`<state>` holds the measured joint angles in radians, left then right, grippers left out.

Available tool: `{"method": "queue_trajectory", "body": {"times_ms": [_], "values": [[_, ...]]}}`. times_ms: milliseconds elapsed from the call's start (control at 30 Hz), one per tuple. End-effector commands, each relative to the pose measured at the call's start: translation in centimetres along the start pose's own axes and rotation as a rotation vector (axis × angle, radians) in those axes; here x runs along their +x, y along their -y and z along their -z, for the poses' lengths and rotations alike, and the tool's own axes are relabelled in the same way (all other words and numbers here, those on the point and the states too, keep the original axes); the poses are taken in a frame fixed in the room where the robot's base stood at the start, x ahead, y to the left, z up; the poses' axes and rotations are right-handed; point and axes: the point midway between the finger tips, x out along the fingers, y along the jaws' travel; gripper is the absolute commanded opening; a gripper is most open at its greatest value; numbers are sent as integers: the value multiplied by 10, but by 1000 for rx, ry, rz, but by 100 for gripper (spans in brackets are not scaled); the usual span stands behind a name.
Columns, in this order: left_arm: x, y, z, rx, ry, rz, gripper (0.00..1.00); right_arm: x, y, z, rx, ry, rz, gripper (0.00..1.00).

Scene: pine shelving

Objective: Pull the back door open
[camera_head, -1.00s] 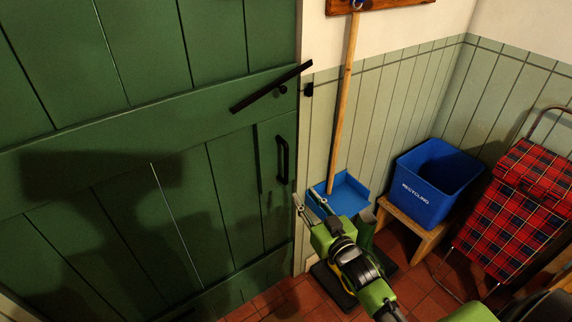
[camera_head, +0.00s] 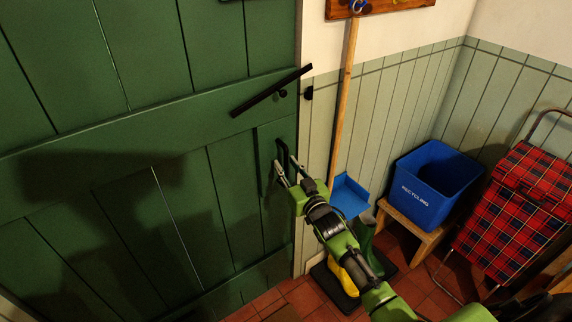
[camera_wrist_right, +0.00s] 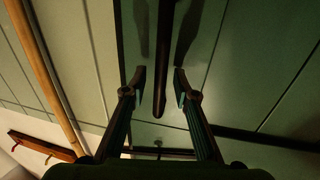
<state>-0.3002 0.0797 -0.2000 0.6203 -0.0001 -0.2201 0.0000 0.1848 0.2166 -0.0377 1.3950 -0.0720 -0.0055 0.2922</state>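The green plank back door (camera_head: 110,130) fills the left of the head view and looks closed against its frame. Its black upright pull handle (camera_head: 283,150) is near the door's right edge. My right gripper (camera_head: 286,170) is at the handle. In the right wrist view, its two fingers (camera_wrist_right: 159,88) are apart, one on each side of the dark handle bar (camera_wrist_right: 170,75), with gaps showing on both sides. A black latch bar (camera_head: 270,91) lies slanted across the door edge above the handle. My left gripper is not in view.
A wooden broom handle (camera_head: 344,95) and blue dustpan (camera_head: 350,195) are right of the door. Yellow and green boots (camera_head: 340,277) stand on a dark mat. A blue recycling bin (camera_head: 425,185) sits on a wooden stool (camera_head: 410,232), beside a red tartan trolley (camera_head: 515,215).

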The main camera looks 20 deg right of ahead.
Motion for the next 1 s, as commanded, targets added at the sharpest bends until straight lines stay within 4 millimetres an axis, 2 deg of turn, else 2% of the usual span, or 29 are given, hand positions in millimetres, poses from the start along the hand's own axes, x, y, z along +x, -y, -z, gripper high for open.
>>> {"method": "queue_trajectory", "body": {"times_ms": [133, 433, 533, 833, 1000], "values": [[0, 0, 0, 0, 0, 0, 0, 8, 0, 0, 0, 0, 1, 27], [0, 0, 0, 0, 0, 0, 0, 9, 0, 0, 0, 0, 1, 27], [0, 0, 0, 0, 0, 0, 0, 9, 0, 0, 0, 0, 1, 1], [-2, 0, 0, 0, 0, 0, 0, 6, 0, 0, 0, 0, -2, 0], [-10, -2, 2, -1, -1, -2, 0, -10, -4, 1, 2, 3, -15, 0]]}}
